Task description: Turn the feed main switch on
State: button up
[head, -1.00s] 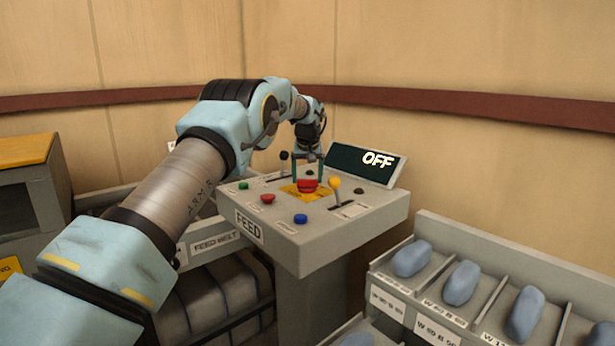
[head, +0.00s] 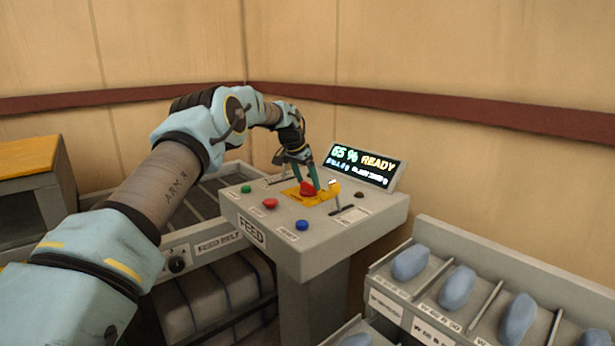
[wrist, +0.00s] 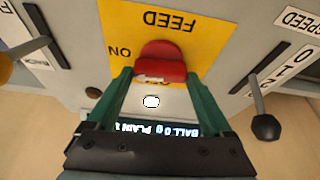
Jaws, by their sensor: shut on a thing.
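The feed main switch is a red rotary knob (head: 308,189) on a yellow plate (head: 293,197) in the middle of the FEED panel. In the wrist view the red knob (wrist: 160,62) sits between my two green fingers, and the plate (wrist: 204,28) reads FEED and ON. My gripper (head: 306,180) is shut on the knob. The display (head: 364,166) behind the panel is lit and reads "65 % READY", with a smaller line below.
A yellow-tipped lever (head: 334,190) stands right of the knob. Green (head: 246,189), red (head: 270,203) and blue (head: 302,225) buttons lie near the panel's front edge. A rack (head: 402,286) with blue rolls stands at the front right.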

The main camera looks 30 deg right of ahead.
jog(key=shift+m+p, duration=0.3)
jog(key=shift+m, duration=0.3)
jog(key=o, duration=1.1)
jog(key=shift+o, duration=0.2)
jog(key=w+b+v, duration=0.1)
jog(key=b+v, duration=0.3)
jog(key=v, duration=0.6)
jog(key=shift+s+a+r, duration=0.25)
jog(key=shift+s+r, duration=0.1)
